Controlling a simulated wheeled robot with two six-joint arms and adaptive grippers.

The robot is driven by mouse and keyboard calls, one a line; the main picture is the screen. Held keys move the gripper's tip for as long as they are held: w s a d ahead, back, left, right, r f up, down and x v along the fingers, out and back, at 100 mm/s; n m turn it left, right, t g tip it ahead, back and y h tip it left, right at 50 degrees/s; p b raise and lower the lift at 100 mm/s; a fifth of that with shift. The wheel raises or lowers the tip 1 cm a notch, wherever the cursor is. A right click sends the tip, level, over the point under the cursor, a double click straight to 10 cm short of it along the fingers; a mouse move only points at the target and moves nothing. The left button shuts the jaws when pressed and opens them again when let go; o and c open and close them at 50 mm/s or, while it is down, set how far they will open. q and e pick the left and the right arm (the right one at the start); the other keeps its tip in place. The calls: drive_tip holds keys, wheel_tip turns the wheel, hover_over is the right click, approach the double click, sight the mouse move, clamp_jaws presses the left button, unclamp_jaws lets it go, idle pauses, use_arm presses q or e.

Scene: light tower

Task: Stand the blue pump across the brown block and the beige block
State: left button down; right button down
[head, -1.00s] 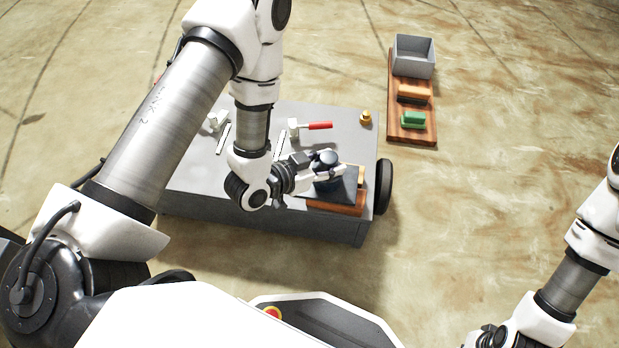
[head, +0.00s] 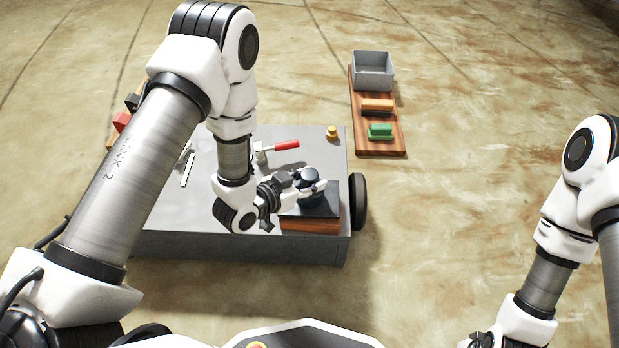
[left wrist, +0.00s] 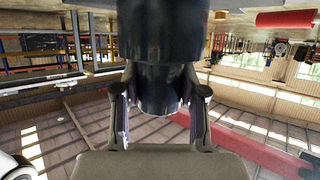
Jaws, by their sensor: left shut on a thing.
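The blue pump (head: 318,205), very dark navy, has a round knob on top and a wide flat base. My left gripper (head: 309,182) is shut on its upper part. The base lies over the brown block (head: 311,226), whose front face shows below it on the grey cart's right end. Whether it touches or stands just above is too fine to tell. The beige block is hidden, apparently under the base. In the left wrist view, the pump's dark cylinder (left wrist: 160,80) sits between the two fingers (left wrist: 160,110). My right arm shows at the right; its gripper is out of frame.
The grey cart (head: 185,225) also carries a red-handled tool (head: 285,146) and a small yellow piece (head: 332,132).

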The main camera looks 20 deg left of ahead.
use_arm(q)
drive_tip(key=c, duration=0.6)
unclamp_jaws()
drive_tip(key=shift+f, duration=0.15)
drive_tip(key=shift+c, duration=0.2)
drive_tip(key=shift+r, duration=0.25)
drive_tip(key=r+p+v, duration=0.1)
drive_tip(key=p+v, duration=0.4)
drive_tip(key=v, duration=0.7)
drive_tip(key=s+a+f+n+g+y, duration=0.2)
drive_tip(key=s+f+n+g+y, duration=0.1)
drive_tip(key=s+f+g, duration=0.5)
drive_tip(key=s+a+f+n+g+y, duration=0.2)
drive_tip(key=s+f+n+g+y, duration=0.15)
drive_tip(key=s+f, duration=0.45)
wheel_tip(320, 180, up, 39)
drive_tip(key=s+p, duration=0.1)
drive_tip(key=p, duration=3.5)
drive_tip(key=shift+s+a+f+p, duration=0.2)
drive_tip(key=shift+f+p, duration=0.05)
drive_tip(key=shift+p, duration=0.05)
